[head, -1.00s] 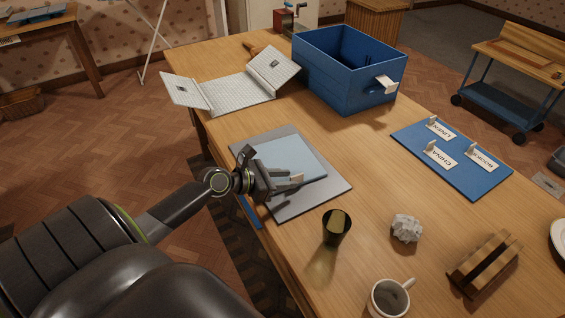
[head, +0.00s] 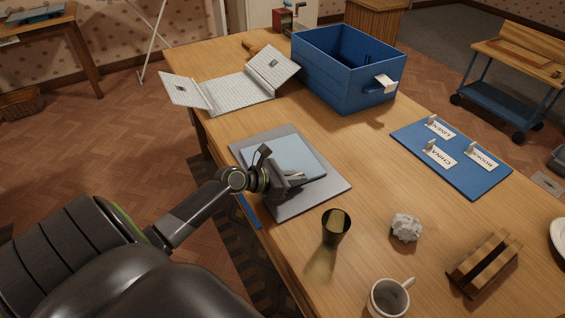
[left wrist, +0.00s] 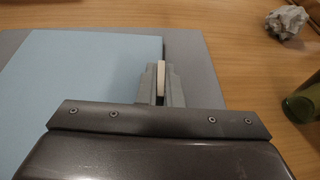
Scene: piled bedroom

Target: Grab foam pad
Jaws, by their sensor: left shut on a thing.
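The light blue foam pad (head: 296,152) lies flat on a larger grey board (head: 337,190) near the table's left edge. In the left wrist view, the foam pad (left wrist: 85,75) fills the left side, with the grey board (left wrist: 202,82) showing beyond its edge. My left gripper (head: 298,179) is low over the pad's near right part. In the wrist view, my left gripper (left wrist: 160,75) is shut on a thin cream tab (left wrist: 161,72) at the pad's right edge. How the tab joins the pad is hidden. My right gripper is not in view.
A dark green cup (head: 335,230), a crumpled paper ball (head: 406,227) and a mug (head: 388,298) stand to the right and nearer. A blue crate (head: 345,85) and an open white folder (head: 240,93) are farther back. A blue label board (head: 478,180) lies right.

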